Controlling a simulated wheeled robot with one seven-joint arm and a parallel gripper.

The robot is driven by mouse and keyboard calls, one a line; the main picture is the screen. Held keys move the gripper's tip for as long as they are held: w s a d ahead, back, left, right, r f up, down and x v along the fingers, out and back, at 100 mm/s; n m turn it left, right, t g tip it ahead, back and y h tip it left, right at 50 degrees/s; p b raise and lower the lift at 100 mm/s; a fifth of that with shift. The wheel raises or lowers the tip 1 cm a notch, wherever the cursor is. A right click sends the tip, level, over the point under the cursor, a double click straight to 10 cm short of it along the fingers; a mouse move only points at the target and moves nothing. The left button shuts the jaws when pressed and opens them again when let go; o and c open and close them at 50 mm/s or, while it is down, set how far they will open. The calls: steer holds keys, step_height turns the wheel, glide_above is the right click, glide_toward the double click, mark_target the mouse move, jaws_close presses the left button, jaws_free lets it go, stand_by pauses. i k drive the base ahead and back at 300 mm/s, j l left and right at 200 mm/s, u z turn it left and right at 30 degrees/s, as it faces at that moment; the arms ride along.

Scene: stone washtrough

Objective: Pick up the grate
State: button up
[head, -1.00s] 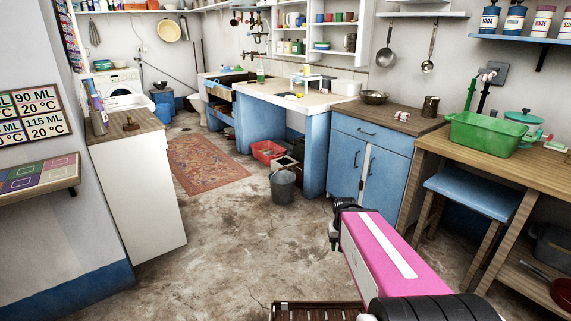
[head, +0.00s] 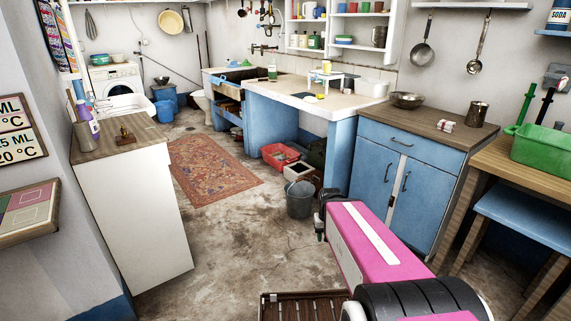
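I cannot make out a grate for certain in the head view. The stone washtrough (head: 240,77) with a dark basin stands against the back wall, and its inside is too small and dark to read. My pink arm reaches forward from the bottom right. My gripper (head: 322,218) seems to be the dark part at the arm's far end, over open floor. Its fingers are not clear, and I see nothing held in it.
A grey bucket (head: 299,199) and a red basin (head: 280,155) stand on the floor by the blue counter. A blue cabinet (head: 395,185) is on the right, a white-sided counter (head: 135,215) on the left. Bare floor and a patterned rug (head: 210,170) lie between them.

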mark_target(299, 168)
steer(key=i+j+u, duration=0.1)
steer(key=i+j, duration=0.2)
steer(key=i, duration=0.25)
steer(key=i+j, duration=0.25)
steer(key=i, duration=0.3)
steer(key=i+j+u, duration=0.15)
steer(key=i, duration=0.4)
steer(key=i+j, duration=0.3)
steer(key=i, duration=0.25)
steer(key=i+j+u, duration=0.15)
steer(key=i, duration=0.4)
